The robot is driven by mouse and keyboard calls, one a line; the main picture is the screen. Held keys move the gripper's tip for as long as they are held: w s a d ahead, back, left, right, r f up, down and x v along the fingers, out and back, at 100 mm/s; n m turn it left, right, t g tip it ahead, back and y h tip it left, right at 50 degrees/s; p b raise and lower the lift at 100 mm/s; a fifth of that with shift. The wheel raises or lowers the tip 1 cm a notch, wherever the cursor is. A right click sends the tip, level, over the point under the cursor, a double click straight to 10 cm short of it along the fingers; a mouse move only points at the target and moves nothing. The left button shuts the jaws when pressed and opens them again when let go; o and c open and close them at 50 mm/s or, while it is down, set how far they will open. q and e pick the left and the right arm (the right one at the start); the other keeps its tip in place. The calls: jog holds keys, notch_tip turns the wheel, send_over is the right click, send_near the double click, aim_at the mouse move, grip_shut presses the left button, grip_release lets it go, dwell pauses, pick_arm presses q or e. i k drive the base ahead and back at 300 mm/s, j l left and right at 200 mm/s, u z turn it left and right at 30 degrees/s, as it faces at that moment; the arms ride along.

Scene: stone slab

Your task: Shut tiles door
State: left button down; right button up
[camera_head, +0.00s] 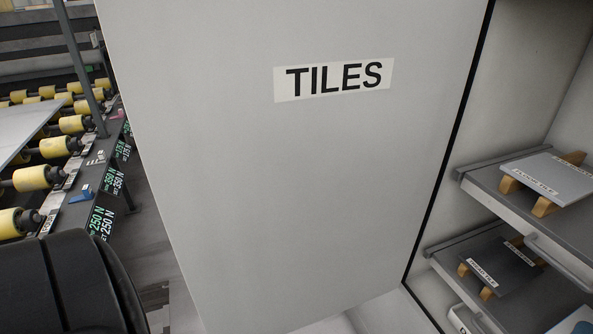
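A large pale grey door (270,190) with a "TILES" label (333,79) fills the middle of the head view. It stands open, its right side along a black strip (448,150) beside the cabinet interior (530,60). Its left edge is free, away from the cabinet. No handle shows on the visible face. A dark rounded part at the lower left looks like part of my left arm, apart from the door in the picture; whether it touches cannot be told. Neither gripper's fingers are in view.
Inside the cabinet are pull-out shelves (485,188) with a light tile (550,178) and a dark tile (500,262) on wooden supports. A conveyor with yellow rollers (62,147) runs along the left. Some bare floor (150,215) lies between it and the door.

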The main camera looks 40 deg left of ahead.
aim_at(292, 153)
jog(key=j+z, duration=0.15)
jog(key=j, duration=0.25)
jog(key=k+j+z, duration=0.15)
jog(key=j, duration=0.25)
jog(key=j+z, duration=0.15)
jog(key=j, duration=0.25)
jog(key=k+j+z, duration=0.15)
jog(key=j, duration=0.25)
jog(key=j+z, duration=0.2)
jog(key=j, duration=0.15)
jog(key=k+j+z, duration=0.15)
jog(key=j, duration=0.2)
